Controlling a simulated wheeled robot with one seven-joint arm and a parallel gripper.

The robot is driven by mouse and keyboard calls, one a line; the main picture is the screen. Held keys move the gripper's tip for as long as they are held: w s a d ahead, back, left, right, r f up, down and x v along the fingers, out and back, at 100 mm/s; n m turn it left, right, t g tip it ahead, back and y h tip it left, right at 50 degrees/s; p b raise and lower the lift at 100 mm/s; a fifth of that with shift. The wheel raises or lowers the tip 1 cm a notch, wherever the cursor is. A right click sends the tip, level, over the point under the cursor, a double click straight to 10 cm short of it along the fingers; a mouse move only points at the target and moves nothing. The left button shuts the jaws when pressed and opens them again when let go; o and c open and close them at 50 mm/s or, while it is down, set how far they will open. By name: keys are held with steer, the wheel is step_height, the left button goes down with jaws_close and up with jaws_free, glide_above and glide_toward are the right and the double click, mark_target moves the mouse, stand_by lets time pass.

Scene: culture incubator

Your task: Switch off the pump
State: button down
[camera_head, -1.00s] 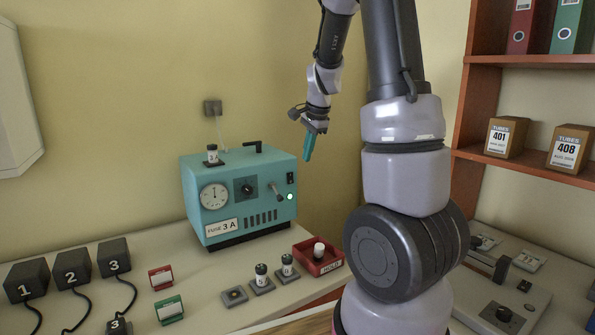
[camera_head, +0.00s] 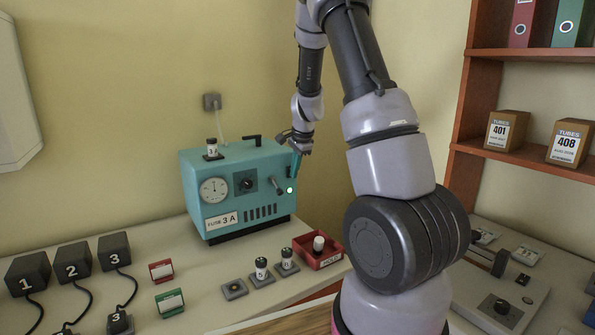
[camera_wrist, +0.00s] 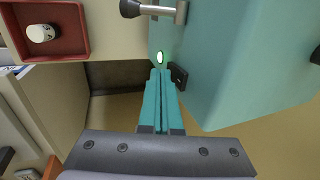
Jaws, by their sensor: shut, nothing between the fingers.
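A teal box-shaped apparatus (camera_head: 230,195) with a round gauge, a dark dial and a "FUSE 3 A" label stands on the bench. A small black switch (camera_wrist: 178,76) sits on its front, close to a lit pale-green lamp (camera_wrist: 159,57); the lamp also glows in the head view (camera_head: 290,190). A lever with a dark knob (camera_wrist: 133,8) is on the same face. My gripper (camera_wrist: 160,75) is shut and empty, its teal fingers pointing at the panel beside the switch and lamp. I cannot tell whether the fingertips touch the switch.
Numbered black blocks (camera_head: 72,262) with cables are at the left. A shelf (camera_head: 520,164) is at the right.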

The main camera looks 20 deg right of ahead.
steer(key=shift+w+a+f, duration=0.1)
steer(key=shift+w, duration=0.15)
stand_by(0.4)
steer(key=shift+r, duration=0.85)
